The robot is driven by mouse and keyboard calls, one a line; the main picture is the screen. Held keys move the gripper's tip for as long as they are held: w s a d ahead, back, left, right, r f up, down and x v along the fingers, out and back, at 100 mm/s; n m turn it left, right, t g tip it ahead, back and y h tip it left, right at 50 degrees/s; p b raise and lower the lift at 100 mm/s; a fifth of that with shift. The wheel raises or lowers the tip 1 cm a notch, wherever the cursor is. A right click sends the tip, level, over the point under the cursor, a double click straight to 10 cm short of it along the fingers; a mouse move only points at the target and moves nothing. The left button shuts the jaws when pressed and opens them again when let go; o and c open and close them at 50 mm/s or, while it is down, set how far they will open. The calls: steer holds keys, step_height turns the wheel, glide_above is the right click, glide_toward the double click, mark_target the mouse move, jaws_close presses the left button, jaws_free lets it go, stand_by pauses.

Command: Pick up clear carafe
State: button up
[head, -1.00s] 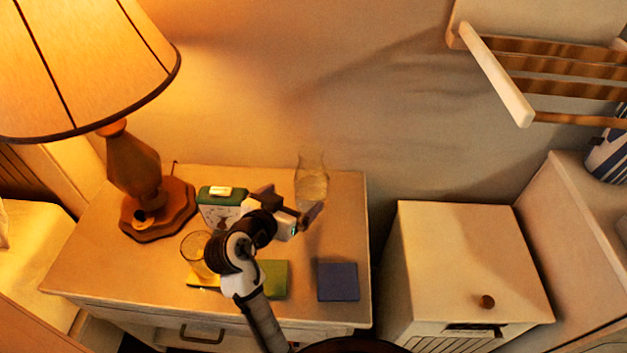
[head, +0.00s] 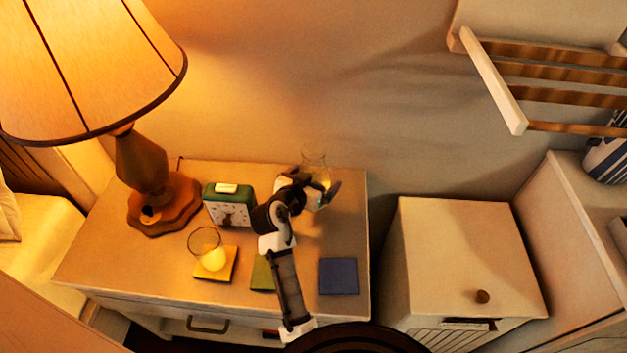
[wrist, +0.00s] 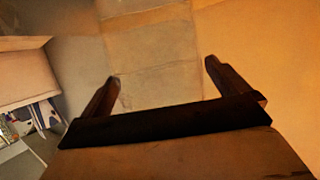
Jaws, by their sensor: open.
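The clear carafe (head: 314,158) stands at the back right of the nightstand, near the wall. Its neck and rim show above my gripper (head: 321,182); its lower body is mostly hidden behind the gripper. My gripper is open at the carafe. In the wrist view, the two dark fingers of my gripper (wrist: 162,88) are spread apart, and the see-through carafe (wrist: 152,62) shows faintly ahead and between them. I cannot tell whether either finger touches the glass.
A green clock (head: 228,206) stands left of my arm. A glass (head: 205,241) is on a yellow coaster (head: 230,268). A green coaster (head: 262,272) and blue coaster (head: 338,277) lie near the nightstand's front. The lamp (head: 146,165) stands left. A white cabinet (head: 455,250) is at right.

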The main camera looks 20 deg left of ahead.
steer(key=c, duration=1.6)
steer(key=shift+r, duration=0.25)
step_height(320, 180, up, 19)
steer(key=b, duration=0.1)
steer(key=shift+b, duration=0.35)
